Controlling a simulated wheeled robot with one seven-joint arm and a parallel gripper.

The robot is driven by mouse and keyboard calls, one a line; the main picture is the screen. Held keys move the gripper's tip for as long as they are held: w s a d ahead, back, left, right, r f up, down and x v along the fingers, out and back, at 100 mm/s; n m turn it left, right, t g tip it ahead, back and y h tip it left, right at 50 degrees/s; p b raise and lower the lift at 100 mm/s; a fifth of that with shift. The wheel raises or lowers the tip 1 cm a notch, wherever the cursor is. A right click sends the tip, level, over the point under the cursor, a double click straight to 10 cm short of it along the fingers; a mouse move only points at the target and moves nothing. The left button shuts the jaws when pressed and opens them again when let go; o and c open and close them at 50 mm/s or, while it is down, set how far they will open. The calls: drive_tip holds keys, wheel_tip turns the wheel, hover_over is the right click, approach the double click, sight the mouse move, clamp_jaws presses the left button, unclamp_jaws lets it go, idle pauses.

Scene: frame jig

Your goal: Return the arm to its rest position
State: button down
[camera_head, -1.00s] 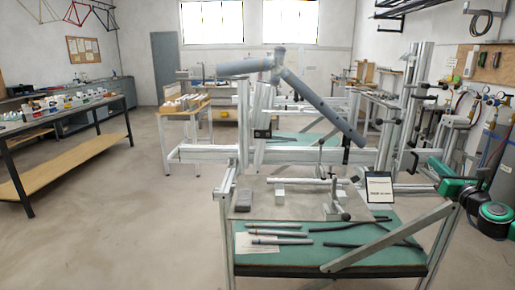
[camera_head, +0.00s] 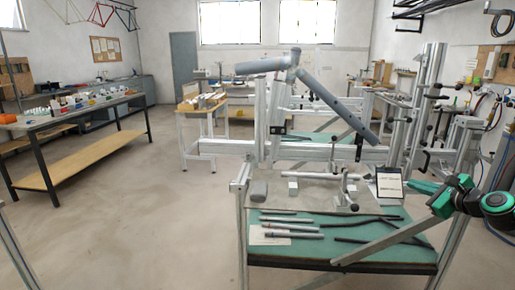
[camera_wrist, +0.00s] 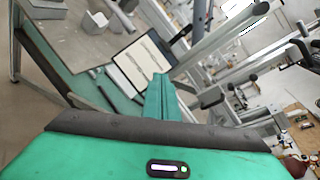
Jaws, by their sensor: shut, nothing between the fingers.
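My green and black arm shows at the right edge of the head view, bent, beside the right end of the frame jig. My gripper (camera_head: 424,187) points left toward a small framed card (camera_head: 389,184) on the jig. In the wrist view the narrow green gripper fingers (camera_wrist: 162,97) are together with nothing between them. The card (camera_wrist: 143,63) lies beyond the fingertips there, and they seem apart from it. Grey frame tubes (camera_head: 335,100) are held above the jig, joined at a lug.
The jig's aluminium posts and rails (camera_head: 424,95) stand close to my arm. Several loose tubes (camera_head: 290,227) lie on the green shelf (camera_head: 345,255). A long workbench (camera_head: 85,118) with small containers stands at the left. The floor between is clear.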

drive_tip(key=s+a+f+n+g, duration=0.3)
drive_tip(key=s+a+n+g, duration=0.1)
drive_tip(key=s+n, duration=0.25)
drive_tip(key=s+a+f+n+g, duration=0.3)
drive_tip(key=s+a+n+g, duration=0.1)
drive_tip(key=s+n, duration=0.25)
drive_tip(key=s+a+r+n+g+h, duration=0.1)
drive_tip(key=s+n+g, duration=0.2)
drive_tip(key=s, duration=1)
drive_tip(key=s+a+n+g, duration=0.2)
drive_tip(key=s+n+g, duration=0.1)
drive_tip(key=s, duration=1)
drive_tip(key=shift+s+r+n+g+h, duration=0.35)
drive_tip(key=shift+r+n+g+h, duration=0.05)
drive_tip(key=shift+n, duration=0.3)
drive_tip(key=shift+a, duration=0.1)
drive_tip(key=shift+w+f, duration=0.25)
drive_tip(key=shift+w, duration=0.4)
